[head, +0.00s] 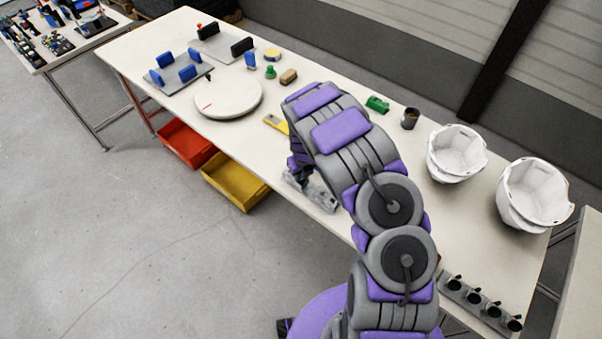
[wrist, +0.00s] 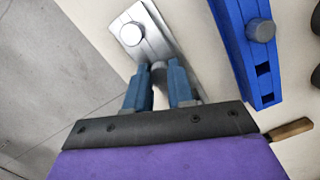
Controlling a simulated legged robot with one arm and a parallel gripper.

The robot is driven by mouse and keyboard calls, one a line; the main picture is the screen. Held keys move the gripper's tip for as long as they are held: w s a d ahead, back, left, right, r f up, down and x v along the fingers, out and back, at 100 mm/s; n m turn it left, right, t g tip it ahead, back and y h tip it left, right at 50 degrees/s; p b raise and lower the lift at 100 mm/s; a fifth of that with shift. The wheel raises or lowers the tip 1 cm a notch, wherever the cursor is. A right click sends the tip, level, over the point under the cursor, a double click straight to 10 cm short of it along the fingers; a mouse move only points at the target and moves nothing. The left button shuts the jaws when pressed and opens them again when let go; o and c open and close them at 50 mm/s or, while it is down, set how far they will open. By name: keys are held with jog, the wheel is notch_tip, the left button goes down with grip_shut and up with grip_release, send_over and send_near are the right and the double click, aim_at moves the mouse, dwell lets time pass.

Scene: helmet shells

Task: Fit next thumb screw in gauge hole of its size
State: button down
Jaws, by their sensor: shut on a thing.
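In the wrist view a silver metal gauge plate (wrist: 168,48) lies on the table, with one round grey screw head (wrist: 131,33) at its upper left end. My gripper (wrist: 160,78) is over the plate's lower part, its two blue-grey fingers shut on a small grey thumb screw (wrist: 158,66). The fingers hide most of this screw, and I cannot tell if its tip is in a hole. A blue block (wrist: 238,45) with dark square openings lies to the right and bears a round grey knob (wrist: 260,30). In the head view my arm mostly hides the gripper, near a grey metal piece (head: 322,196).
Two white helmet shells (head: 456,152) (head: 533,195) stand at the table's right. A dark cup (head: 410,118) and a green block (head: 377,104) are behind my arm. A round white turntable (head: 228,98) is left. A wooden handle (wrist: 290,130) lies close right of my gripper.

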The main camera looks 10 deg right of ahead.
jog(key=c, duration=0.9)
grip_release()
jog(key=shift+r, duration=0.1)
notch_tip(320, 180, up, 17)
jog(key=s+p, duration=0.1)
jog(key=s, duration=0.1)
jog(key=shift+d+p, duration=0.2)
jog(key=shift+p, duration=0.1)
